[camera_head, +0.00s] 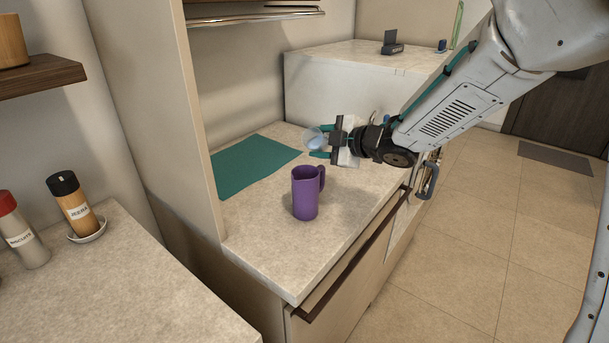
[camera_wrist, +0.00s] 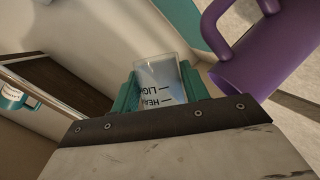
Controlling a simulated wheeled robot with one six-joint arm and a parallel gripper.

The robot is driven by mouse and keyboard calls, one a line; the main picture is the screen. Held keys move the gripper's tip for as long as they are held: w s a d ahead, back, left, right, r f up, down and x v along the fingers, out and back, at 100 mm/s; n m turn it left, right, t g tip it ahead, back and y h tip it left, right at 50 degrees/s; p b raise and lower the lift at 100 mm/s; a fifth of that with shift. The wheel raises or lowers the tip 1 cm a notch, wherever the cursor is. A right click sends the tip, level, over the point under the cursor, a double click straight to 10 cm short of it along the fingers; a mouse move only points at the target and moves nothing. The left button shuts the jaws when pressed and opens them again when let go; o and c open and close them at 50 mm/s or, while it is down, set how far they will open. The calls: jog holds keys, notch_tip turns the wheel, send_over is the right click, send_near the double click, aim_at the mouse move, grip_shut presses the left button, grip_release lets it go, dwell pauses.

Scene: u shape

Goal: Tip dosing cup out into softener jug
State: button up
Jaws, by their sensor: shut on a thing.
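The dosing cup (camera_head: 315,139) is a small clear cup with pale bluish contents. My gripper (camera_head: 321,143) is shut on it and holds it in the air above the counter, behind the jug. In the wrist view the cup (camera_wrist: 160,82) sits between the teal fingers (camera_wrist: 160,92), with dark printed marks on its side. The softener jug (camera_head: 306,196) is purple with a handle on its right and stands upright on the counter. In the wrist view the jug (camera_wrist: 262,50) is at the upper right, apart from the cup. The jug's inside is mostly hidden.
A teal mat (camera_head: 250,166) lies on the counter (camera_head: 290,255) behind the jug. A tall panel (camera_head: 165,110) bounds the counter on the left. A white box-like unit (camera_head: 330,85) stands behind. Two bottles (camera_head: 72,205) (camera_head: 22,230) stand on the separate left counter. The counter's front is clear.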

jog(key=shift+f+n+t+p, duration=0.3)
jog(key=shift+f+n+p, duration=0.05)
jog(key=shift+n+p, duration=0.15)
dwell(0.4)
jog(key=shift+r+n+t+p, duration=0.4)
jog(key=shift+n+t, duration=0.1)
jog(key=shift+n, duration=0.1)
dwell(0.7)
jog(key=shift+s+a+r+n+t+p, duration=0.3)
jog(key=shift+s+r+n+p, duration=0.1)
jog(key=shift+s+n, duration=0.25)
dwell(0.6)
jog(key=shift+a+r+n+t+p, duration=0.1)
jog(key=shift+r+n+t+p, duration=0.2)
jog(key=shift+n+t+p, duration=0.35)
dwell(0.8)
jog(key=shift+s+a+f+n, duration=0.1)
jog(key=shift+s+f+n, duration=0.15)
jog(key=shift+f+n, duration=0.4)
dwell(0.7)
jog(key=shift+s+a+r+n+t+y+p, duration=0.15)
jog(key=shift+r+n+t+y+p, duration=0.15)
jog(key=shift+n, duration=0.3)
jog(key=shift+s+r+n+t+y+p, duration=0.1)
jog(key=shift+s+r+n+p, duration=0.1)
jog(key=shift+n+p, duration=0.3)
dwell(0.6)
